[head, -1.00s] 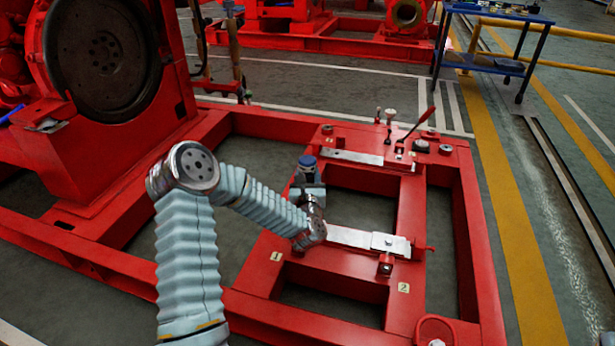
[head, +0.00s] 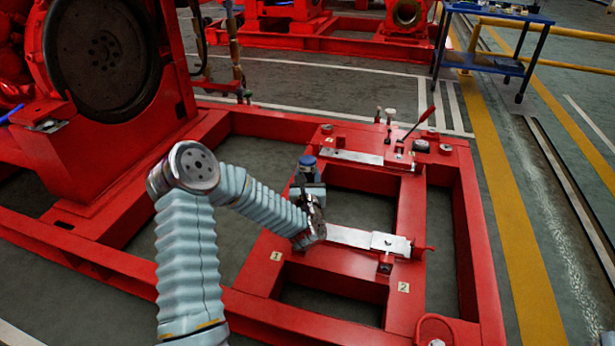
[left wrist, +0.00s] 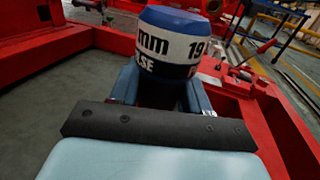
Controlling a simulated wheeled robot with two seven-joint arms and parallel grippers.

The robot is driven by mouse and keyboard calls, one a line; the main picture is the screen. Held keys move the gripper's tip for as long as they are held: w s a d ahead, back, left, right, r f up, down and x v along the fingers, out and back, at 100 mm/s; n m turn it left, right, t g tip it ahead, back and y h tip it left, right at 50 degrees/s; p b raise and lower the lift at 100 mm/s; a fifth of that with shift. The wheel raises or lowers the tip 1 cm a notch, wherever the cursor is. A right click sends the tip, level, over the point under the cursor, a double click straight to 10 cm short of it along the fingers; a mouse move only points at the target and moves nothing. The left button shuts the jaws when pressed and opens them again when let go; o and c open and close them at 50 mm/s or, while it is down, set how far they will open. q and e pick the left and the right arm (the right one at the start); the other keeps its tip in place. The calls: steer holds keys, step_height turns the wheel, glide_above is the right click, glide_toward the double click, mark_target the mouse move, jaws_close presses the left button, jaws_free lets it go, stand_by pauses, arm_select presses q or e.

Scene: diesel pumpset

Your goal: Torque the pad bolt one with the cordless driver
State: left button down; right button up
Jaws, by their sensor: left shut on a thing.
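The cordless driver shows as a blue-capped body (head: 308,163) standing about upright over the red base frame. In the left wrist view its blue and white barrel (left wrist: 173,45) carries large lettering, partly cut off. My left gripper (head: 309,184) is shut on the driver, with a blue finger on each side of it in the left wrist view (left wrist: 160,92). The label 1 (head: 276,256) lies in front on the frame. Pad bolt one and the driver's tip are hidden behind my arm and gripper.
A metal plate (head: 349,237) extends right from my wrist; another (head: 345,156) lies farther back. The red frame (head: 412,221) has open bays. A red-handled lever (head: 418,123) and several small parts stand at back right. A red engine (head: 70,150) is left, a blue table (head: 497,13) far right.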

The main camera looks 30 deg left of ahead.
mark_target(307, 161)
arm_select(q)
steer(key=shift+r+p, duration=1.3)
steer(key=shift+r, duration=1.35)
